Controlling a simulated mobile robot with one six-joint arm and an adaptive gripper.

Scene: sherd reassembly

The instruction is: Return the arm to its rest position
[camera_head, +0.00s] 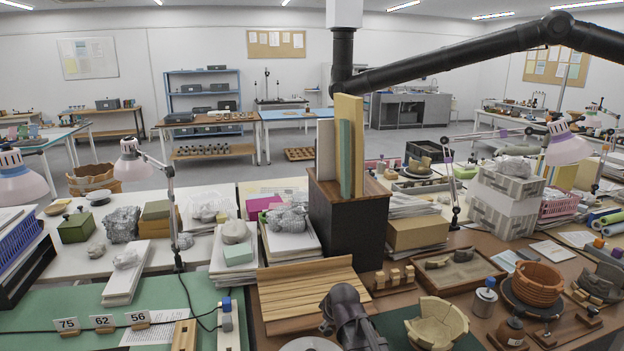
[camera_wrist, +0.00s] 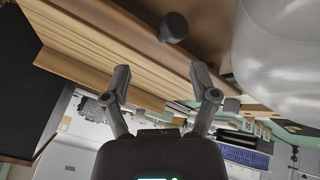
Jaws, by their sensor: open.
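My gripper shows in the wrist view (camera_wrist: 160,72) with its two grey fingers spread apart and nothing between them. It is close to a slatted wooden board (camera_wrist: 100,45), whose contact with the fingers I cannot judge. In the head view the same kind of slatted board (camera_head: 308,290) lies in the front middle, with a dark grey jointed shape beside it that looks like my gripper. My black arm links cross the upper right of the head view and leave the picture. A cream bowl of joined sherds (camera_head: 437,325) sits on a dark green mat at front.
A tall dark box (camera_head: 347,225) holding upright boards stands behind the slatted board. A green mat (camera_head: 100,310) lies front left. A lamp (camera_head: 132,165) stands at left.

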